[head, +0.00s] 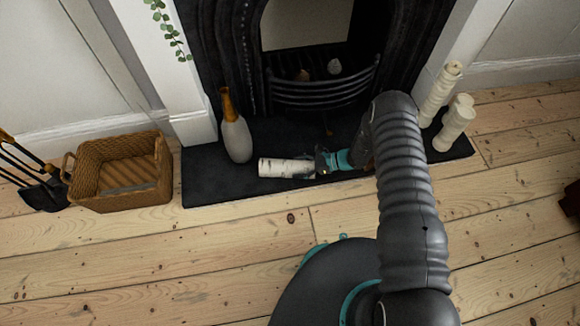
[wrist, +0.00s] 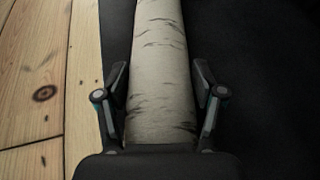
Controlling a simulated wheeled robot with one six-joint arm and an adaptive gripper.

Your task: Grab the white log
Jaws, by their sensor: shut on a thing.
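The white log (head: 284,168) has pale bark with dark streaks. It lies along the dark hearth slab (head: 215,186) in front of the fireplace. In the wrist view the log (wrist: 160,60) runs up the middle, between the two fingers. My gripper (head: 318,164) is at the log's right end in the head view. In the wrist view my gripper (wrist: 163,92) is shut on the log, with one finger on each side of it. The near end of the log is hidden by the gripper's palm. I cannot tell whether the log is lifted off the slab.
A white and orange vase (head: 236,138) stands left of the log. A wicker basket (head: 122,185) and fire tools (head: 38,190) are further left. Cream candle-like pillars (head: 455,122) stand at the slab's right end. The iron grate (head: 325,90) is behind.

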